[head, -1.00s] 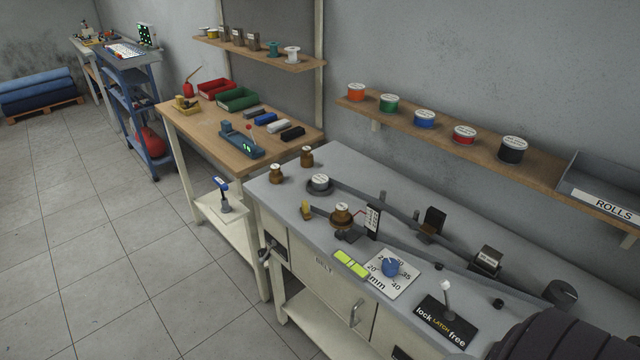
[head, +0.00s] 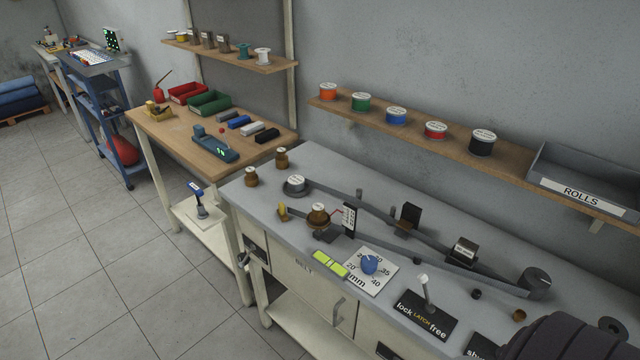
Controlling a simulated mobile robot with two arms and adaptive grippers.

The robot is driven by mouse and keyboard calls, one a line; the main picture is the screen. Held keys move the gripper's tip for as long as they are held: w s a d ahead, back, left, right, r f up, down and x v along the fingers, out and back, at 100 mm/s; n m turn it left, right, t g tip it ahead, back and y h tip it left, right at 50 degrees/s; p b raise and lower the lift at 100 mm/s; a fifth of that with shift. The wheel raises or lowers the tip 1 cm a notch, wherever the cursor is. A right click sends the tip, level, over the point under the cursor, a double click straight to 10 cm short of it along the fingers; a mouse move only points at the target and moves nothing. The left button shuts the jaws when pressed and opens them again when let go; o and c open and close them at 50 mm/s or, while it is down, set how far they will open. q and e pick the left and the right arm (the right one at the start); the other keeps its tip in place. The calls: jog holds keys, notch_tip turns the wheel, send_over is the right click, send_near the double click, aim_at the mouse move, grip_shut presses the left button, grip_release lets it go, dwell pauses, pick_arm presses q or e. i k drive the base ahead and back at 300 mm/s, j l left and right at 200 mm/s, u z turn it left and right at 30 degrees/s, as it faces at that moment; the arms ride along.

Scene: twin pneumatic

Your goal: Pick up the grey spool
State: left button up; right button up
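A grey, round spool-like piece with a white labelled top (head: 296,184) stands at the far left end of the grey bench (head: 480,215), where the flat belt begins. On the high shelf, a pale white-grey spool (head: 263,57) stands at the right end beside a teal spool (head: 242,51). I cannot tell for certain which of these is the grey spool. Neither of my grippers is in view. A dark ribbed part, possibly of my own arm, covers the bench's lower right corner.
Orange, green, blue, red and black rolls stand on the wall shelf (head: 520,174), left of a grey ROLLS tray (head: 585,190). A brown spool (head: 318,214), a blue knob (head: 369,264) and a latch lever (head: 424,290) stand on the bench. Open floor (head: 90,280) lies left.

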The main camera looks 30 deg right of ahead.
aim_at(295, 183)
jog(key=i+z, duration=0.1)
jog(key=z, duration=0.4)
jog(key=i+j+z, duration=0.1)
jog(key=z, duration=0.35)
jog(key=i+j+z, duration=0.1)
jog(key=z, duration=0.4)
jog(key=j+z, duration=0.1)
jog(key=z, duration=0.35)
jog(key=i+j+z, duration=0.2)
jog(key=j+z, duration=0.25)
jog(key=j, duration=0.6)
jog(key=j+z, duration=0.4)
jog(key=j, duration=0.65)
jog(key=j+z, duration=0.45)
jog(key=j, duration=0.65)
jog(key=k, duration=0.05)
